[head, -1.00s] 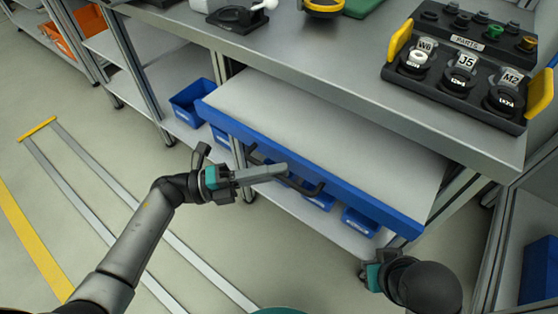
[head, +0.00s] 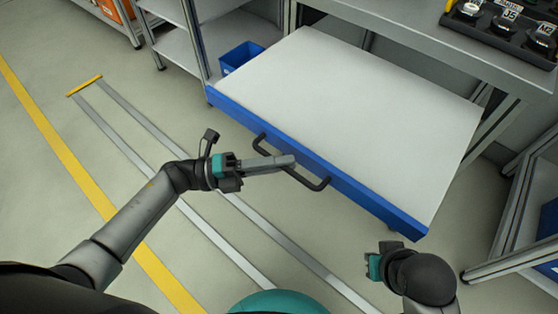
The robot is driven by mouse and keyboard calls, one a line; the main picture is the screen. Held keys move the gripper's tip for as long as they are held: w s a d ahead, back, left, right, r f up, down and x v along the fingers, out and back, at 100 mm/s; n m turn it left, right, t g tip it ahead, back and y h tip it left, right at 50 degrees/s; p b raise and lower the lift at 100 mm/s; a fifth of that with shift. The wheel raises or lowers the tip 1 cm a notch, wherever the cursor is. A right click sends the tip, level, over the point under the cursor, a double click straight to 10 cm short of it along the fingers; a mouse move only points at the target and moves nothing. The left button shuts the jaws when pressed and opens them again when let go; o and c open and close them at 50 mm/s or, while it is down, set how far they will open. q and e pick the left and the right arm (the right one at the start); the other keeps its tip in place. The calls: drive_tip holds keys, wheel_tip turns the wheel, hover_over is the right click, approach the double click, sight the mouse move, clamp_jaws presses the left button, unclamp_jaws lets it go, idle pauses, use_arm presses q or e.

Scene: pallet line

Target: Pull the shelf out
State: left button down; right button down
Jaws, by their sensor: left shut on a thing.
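The shelf (head: 350,110) is a pale grey board with a blue front edge, and it stands well out from under the workbench (head: 425,47). Its dark handle (head: 318,184) is fixed to the blue front. My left gripper (head: 285,162) is shut on the handle near its middle, and its fingers cover part of the bar. My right gripper (head: 374,264) is below the shelf's right front corner, apart from it. Its fingers are mostly hidden, so I cannot tell whether it is open.
A blue bin (head: 241,57) sits left of the shelf on a lower rack. A black parts tray (head: 505,28) is on the bench at the upper right. A metal-framed cabinet (head: 515,225) stands at the right. The floor in front is clear, with floor rails and a yellow line.

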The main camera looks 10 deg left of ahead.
use_arm(q)
drive_tip(key=shift+s, duration=0.2)
use_arm(e)
drive_tip(key=shift+s, duration=0.15)
use_arm(q)
drive_tip(key=shift+f, duration=0.1)
drive_tip(key=c, duration=1.2)
unclamp_jaws()
drive_tip(key=shift+s+a, duration=0.1)
drive_tip(key=shift+a, duration=0.05)
drive_tip(key=o, duration=0.3)
use_arm(e)
drive_tip(key=shift+a, duration=0.1)
use_arm(q)
drive_tip(key=v, duration=1.5)
drive_tip(key=shift+a, duration=0.15)
use_arm(e)
drive_tip(key=shift+f, duration=0.25)
